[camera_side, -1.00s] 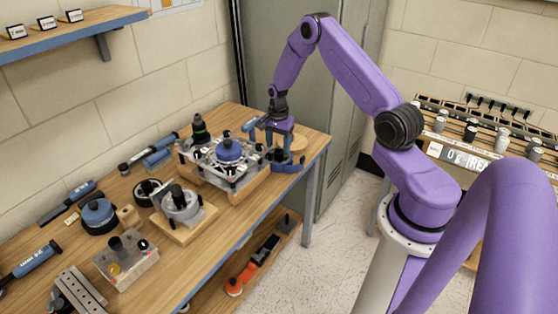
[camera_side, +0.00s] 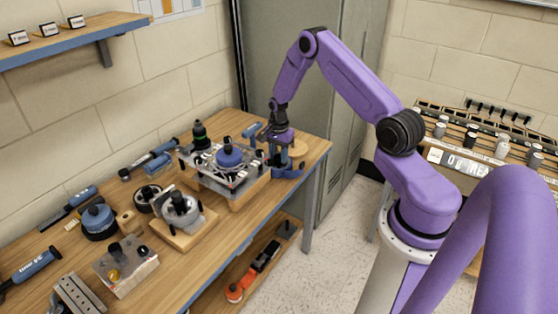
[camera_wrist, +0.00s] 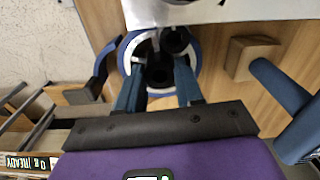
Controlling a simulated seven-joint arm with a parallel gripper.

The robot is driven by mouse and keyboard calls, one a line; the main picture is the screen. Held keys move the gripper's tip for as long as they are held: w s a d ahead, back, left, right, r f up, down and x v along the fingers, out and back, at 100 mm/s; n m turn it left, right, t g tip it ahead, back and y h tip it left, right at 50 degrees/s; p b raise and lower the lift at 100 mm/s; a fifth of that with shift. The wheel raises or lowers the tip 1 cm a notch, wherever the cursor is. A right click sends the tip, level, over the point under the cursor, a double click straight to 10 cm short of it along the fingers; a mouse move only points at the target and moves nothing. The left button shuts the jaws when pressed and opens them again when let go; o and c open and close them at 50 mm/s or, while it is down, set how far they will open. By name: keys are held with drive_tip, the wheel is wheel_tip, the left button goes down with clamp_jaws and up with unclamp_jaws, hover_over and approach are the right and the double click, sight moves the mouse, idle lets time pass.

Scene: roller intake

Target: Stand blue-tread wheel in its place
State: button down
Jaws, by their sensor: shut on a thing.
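My gripper (camera_wrist: 160,88) reaches down at the far right of the bench, and shows in the side view (camera_side: 281,155) beside the metal fixture. In the wrist view its two blue fingers are closed on the dark hub of a wheel with a blue rim (camera_wrist: 126,50) and pale face. The wheel lies flat below my gripper; whether it touches the bench is hidden. A blue curved piece (camera_wrist: 104,60) is beside it, and a blue base (camera_side: 288,172) shows under my gripper in the side view. Which place is the wheel's own I cannot tell.
The metal-topped fixture (camera_side: 220,181) stands just left of my gripper, with a blue round part (camera_side: 230,150) on top. A grey part on a wooden block (camera_side: 183,233), another blue-sided round part (camera_side: 98,222) and several tools crowd the bench's left. A wooden block (camera_wrist: 252,56) is near the wheel.

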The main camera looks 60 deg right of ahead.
wheel_tip(320, 180, up, 17)
drive_tip(key=w+d+f+m, duration=0.1)
drive_tip(key=d+f, duration=0.3)
drive_tip(key=d, duration=0.8)
drive_tip(key=shift+w+d, duration=0.15)
drive_tip(key=shift+w, duration=0.2)
drive_tip(key=shift+f, duration=0.1)
drive_tip(key=shift+f, duration=2.9)
drive_tip(key=shift+f, duration=2.5)
drive_tip(key=c, duration=0.6)
unclamp_jaws()
drive_tip(key=shift+c, duration=0.2)
